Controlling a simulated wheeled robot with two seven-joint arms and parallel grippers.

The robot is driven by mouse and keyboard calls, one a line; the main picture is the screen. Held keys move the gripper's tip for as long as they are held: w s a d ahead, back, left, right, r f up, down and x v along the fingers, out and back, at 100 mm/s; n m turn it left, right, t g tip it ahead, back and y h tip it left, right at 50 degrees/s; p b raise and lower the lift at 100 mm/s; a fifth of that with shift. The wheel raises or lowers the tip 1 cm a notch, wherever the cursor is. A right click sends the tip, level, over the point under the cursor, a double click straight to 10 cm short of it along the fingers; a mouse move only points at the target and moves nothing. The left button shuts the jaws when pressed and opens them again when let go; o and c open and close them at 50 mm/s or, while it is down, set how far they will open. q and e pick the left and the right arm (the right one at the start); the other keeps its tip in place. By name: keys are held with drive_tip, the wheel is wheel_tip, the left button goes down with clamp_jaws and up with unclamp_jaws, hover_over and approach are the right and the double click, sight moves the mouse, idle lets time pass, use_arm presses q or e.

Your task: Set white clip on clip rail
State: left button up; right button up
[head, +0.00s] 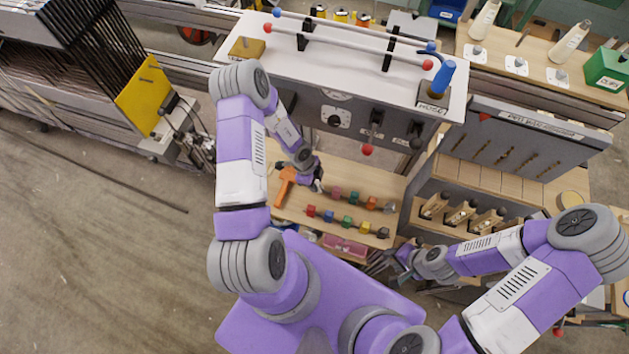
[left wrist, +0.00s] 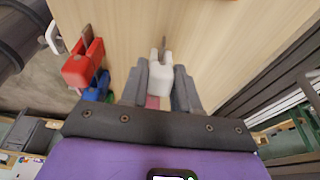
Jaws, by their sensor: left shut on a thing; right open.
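The white clip (left wrist: 161,78) is between the fingers of my left gripper (left wrist: 160,92), its two prongs pointing away over a pale wooden surface. In the head view my left gripper (head: 317,186) is low over the wooden shelf, at the left end of the coloured clips, and the white clip is too small to tell there. My right gripper (head: 388,264) is open and empty at the shelf's lower right, away from the clips. I cannot tell which part is the clip rail.
Coloured clips (head: 347,222) stand in two rows on the wooden shelf (head: 292,208). An orange tool (head: 285,186) lies left of my left gripper. In the left wrist view a red clip (left wrist: 83,66) and a blue clip (left wrist: 98,88) are close on the left.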

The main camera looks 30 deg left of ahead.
use_arm(q)
drive_tip(key=shift+f, duration=0.2)
drive_tip(key=o, duration=1.1)
drive_tip(key=shift+c, duration=0.2)
drive_tip(key=v, duration=0.7)
drive_tip(key=shift+r+p, duration=0.3)
drive_tip(key=shift+p, duration=0.05)
